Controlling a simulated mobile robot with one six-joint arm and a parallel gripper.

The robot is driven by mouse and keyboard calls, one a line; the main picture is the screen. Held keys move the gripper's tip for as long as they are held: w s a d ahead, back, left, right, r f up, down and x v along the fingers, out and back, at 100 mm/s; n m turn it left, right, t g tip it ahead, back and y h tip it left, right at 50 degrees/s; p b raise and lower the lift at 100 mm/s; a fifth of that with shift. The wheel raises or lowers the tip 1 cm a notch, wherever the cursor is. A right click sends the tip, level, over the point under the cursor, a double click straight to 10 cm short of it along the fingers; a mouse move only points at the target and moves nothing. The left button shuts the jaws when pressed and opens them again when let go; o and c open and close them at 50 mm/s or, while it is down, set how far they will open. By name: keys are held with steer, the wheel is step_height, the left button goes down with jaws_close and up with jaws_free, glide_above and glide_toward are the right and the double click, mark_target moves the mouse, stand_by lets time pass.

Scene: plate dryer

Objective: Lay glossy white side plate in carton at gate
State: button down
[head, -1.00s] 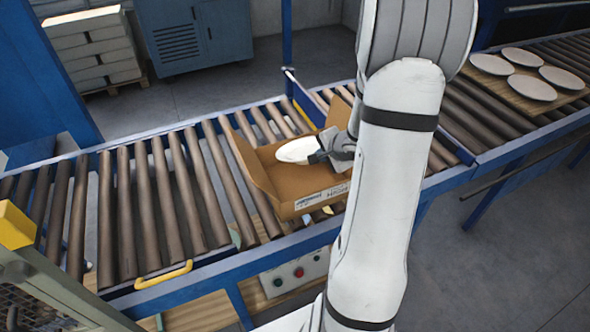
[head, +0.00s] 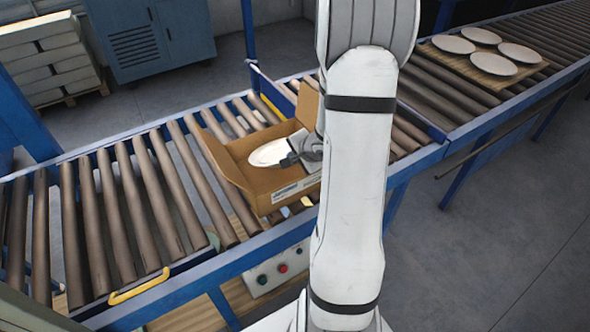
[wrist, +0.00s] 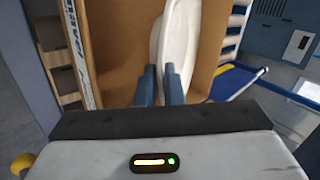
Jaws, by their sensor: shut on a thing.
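A glossy white plate (head: 269,153) shows in the head view, held at its edge by my gripper (head: 290,159). The wrist view shows the plate (wrist: 180,40) between the two dark fingers of my gripper (wrist: 162,85), which is shut on its rim. The plate is inside the outline of the open cardboard carton (head: 276,194); I cannot tell whether it touches the carton floor. The carton stands on the roller conveyor with its flaps folded out. In the wrist view its brown inner wall (wrist: 118,40) lies around the plate. My arm hides the carton's right part.
Several white plates rest on a wooden board (head: 446,62) on the conveyor at the back right. A blue rail (head: 195,272) runs along the near side. Bare rollers (head: 115,205) lie left of the carton. A blue cabinet (head: 150,38) stands behind.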

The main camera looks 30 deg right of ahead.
step_height(320, 180, down, 4)
steer(key=shift+f+b, duration=0.1)
steer(key=shift+b, duration=0.7)
steer(key=shift+f, duration=0.1)
steer(key=c, duration=1.8)
jaws_free()
